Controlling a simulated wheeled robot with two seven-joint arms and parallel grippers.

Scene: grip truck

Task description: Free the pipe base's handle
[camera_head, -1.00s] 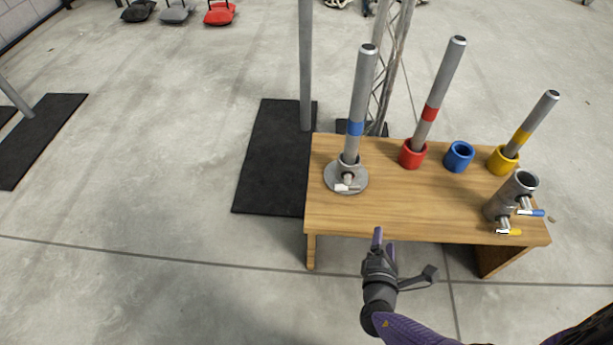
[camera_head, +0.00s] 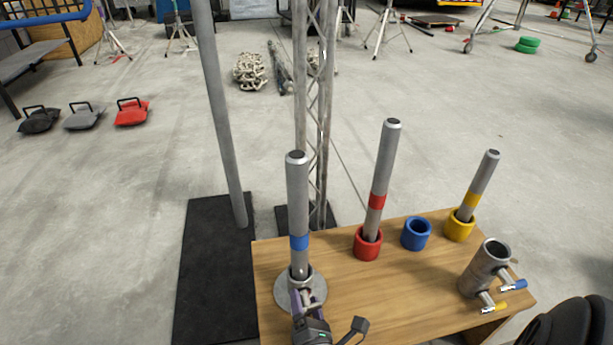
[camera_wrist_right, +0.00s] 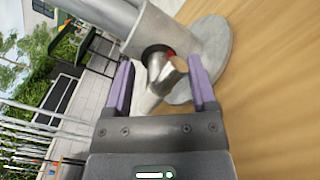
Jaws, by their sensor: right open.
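The pipe base (camera_head: 316,288) is a round grey metal flange with a short collar, near the left end of the wooden table. A grey pipe with a blue band (camera_head: 297,205) stands upright in it. The handle (camera_wrist_right: 160,80) sticks out of the collar toward my right gripper, and its metal head shows in the right wrist view. My right gripper (camera_wrist_right: 162,88) is open, with its purple fingers on either side of the handle; I cannot tell whether they touch it. In the head view my right gripper (camera_head: 303,302) partly covers the handle and the base. My left gripper is not in view.
The wooden table (camera_head: 370,290) also holds a red cup (camera_head: 367,243) with a red-banded pipe, an empty blue cup (camera_head: 416,233), a yellow cup (camera_head: 459,225) with a yellow-banded pipe, and a grey coupler (camera_head: 482,268) with blue and yellow handles. A grey pole (camera_head: 222,120) stands at left.

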